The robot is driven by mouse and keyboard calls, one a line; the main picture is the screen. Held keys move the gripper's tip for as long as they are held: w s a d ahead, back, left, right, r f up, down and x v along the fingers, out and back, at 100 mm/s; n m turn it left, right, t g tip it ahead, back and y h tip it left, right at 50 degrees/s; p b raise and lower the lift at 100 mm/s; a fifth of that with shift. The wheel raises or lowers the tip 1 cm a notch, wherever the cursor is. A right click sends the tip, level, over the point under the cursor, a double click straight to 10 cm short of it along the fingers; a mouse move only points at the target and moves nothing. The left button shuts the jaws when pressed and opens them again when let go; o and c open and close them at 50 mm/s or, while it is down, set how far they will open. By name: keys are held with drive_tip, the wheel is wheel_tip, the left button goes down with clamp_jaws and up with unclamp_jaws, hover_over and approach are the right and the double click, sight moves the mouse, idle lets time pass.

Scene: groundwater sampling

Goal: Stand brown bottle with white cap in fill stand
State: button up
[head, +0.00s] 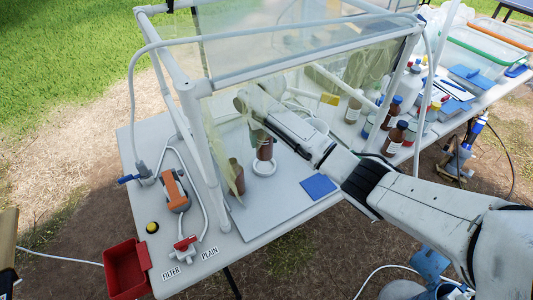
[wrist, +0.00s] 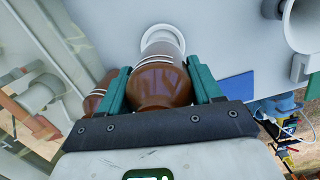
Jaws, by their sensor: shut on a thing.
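My gripper (head: 263,129) is inside the clear-sheeted frame, shut on a brown bottle (head: 265,149). In the wrist view the bottle (wrist: 162,86) sits between the green fingers, with pale bands around it; its cap cannot be made out. The bottle looks upright, directly over the white ring-shaped fill stand (head: 264,169). The white ring also shows just beyond the bottle in the wrist view (wrist: 162,34). I cannot tell whether the bottle touches the stand or hangs slightly above it. A second brown bottle (head: 237,177) stands to the left, partly behind the clear sheet.
A white frame post (head: 205,150) and hanging clear sheet (head: 222,130) stand close on the left. A blue square (head: 318,186) lies right of the stand. More brown bottles (head: 395,138) stand on the right. A red bin (head: 127,270) is at the front left corner.

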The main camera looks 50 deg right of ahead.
sight(264, 151)
drive_tip(key=shift+f, duration=3)
drive_tip(key=shift+f, duration=0.2)
drive_tip(key=o, duration=1.3)
drive_tip(key=shift+c, duration=0.2)
drive_tip(key=shift+r, duration=0.1)
